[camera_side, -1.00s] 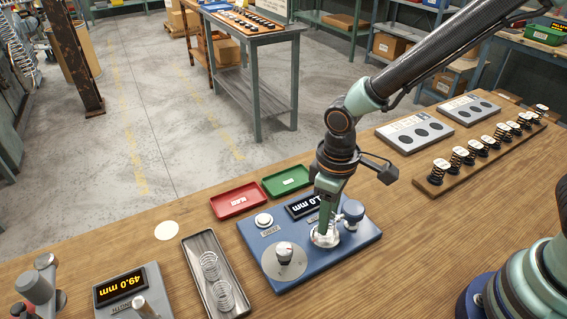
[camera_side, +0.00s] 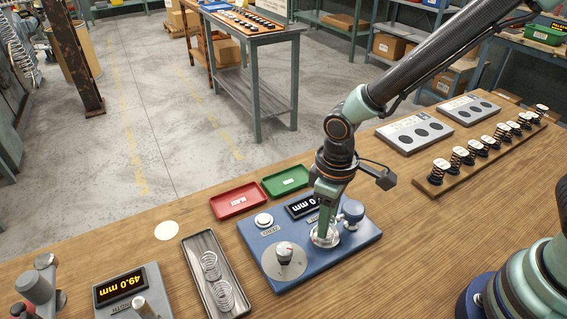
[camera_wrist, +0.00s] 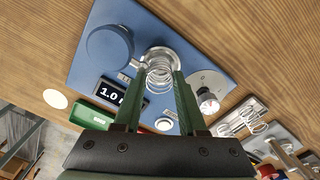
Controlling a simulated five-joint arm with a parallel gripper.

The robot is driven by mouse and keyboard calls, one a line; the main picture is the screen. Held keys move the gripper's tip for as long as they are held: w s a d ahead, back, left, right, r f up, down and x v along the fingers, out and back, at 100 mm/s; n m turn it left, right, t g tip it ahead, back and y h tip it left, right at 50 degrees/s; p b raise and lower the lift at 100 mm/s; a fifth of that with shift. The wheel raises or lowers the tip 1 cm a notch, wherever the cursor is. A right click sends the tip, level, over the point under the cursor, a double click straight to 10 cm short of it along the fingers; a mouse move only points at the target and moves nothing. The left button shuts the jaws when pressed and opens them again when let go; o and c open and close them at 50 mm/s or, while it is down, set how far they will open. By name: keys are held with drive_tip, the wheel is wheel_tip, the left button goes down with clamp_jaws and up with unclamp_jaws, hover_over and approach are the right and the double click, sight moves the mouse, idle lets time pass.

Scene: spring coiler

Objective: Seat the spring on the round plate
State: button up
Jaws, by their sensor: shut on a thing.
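My gripper (camera_wrist: 160,88) is shut on a coil spring (camera_wrist: 159,76), which stands between the two green fingertips in the wrist view. The spring's far end is over the round metal plate (camera_wrist: 160,54) on the blue device (camera_wrist: 100,60). I cannot tell whether it touches the plate. In the side view my gripper (camera_side: 325,226) points down at the round plate (camera_side: 324,240), and the fingers mostly hide the spring. The device's display (camera_wrist: 112,93) begins with 1.0 in the wrist view.
A blue knob (camera_side: 352,210) stands right beside the plate, and a dial (camera_side: 284,252) sits to its left. Red (camera_side: 238,201) and green (camera_side: 286,181) trays lie behind. A metal tray (camera_side: 196,258) holds more springs.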

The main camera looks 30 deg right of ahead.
idle(0.3)
drive_tip(key=o, duration=1.4)
drive_tip(key=shift+r, duration=4.45)
